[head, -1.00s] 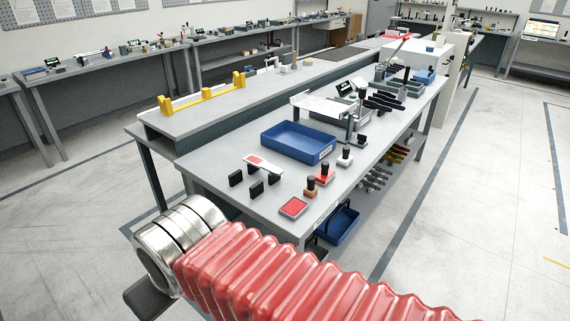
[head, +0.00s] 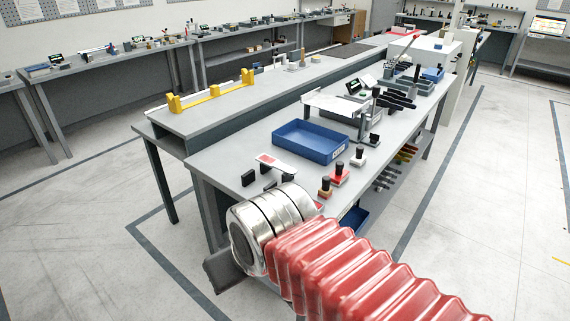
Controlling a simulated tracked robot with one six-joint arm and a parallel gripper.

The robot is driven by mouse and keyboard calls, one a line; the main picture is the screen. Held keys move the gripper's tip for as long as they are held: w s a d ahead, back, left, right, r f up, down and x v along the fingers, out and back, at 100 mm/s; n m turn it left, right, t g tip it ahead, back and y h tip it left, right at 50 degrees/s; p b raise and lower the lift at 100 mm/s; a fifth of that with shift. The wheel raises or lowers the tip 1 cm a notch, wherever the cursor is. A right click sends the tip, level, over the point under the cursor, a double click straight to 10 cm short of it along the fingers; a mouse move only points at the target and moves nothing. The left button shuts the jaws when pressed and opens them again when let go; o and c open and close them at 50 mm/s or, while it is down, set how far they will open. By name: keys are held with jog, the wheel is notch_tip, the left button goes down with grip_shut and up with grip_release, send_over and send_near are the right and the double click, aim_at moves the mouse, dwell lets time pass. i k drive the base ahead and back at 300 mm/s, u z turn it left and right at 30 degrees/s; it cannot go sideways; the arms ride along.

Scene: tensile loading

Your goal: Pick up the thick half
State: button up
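No piece can be told for sure as the thick half. A flat pale piece with a red patch (head: 277,163) lies across small black stands (head: 248,178) near the front left of the workbench (head: 225,158); it could be a specimen, but its thickness cannot be judged. My arm, with a red ribbed sleeve and silver end, crosses the lower middle of the head view, in front of the bench's near edge. My gripper's fingers do not show; only a dark part of my arm shows below the silver end.
A blue tray (head: 283,141) stands behind the pale piece. Stamp-like blocks with black knobs (head: 339,174) stand to the right, near the edge. A yellow bracket (head: 210,95) sits on the raised rear shelf. A blue bin (head: 353,219) is below. Floor is clear at left and right.

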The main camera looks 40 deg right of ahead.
aim_at(266, 159)
jog(key=u, duration=0.05)
jog(key=i, duration=1)
jog(key=z, duration=0.05)
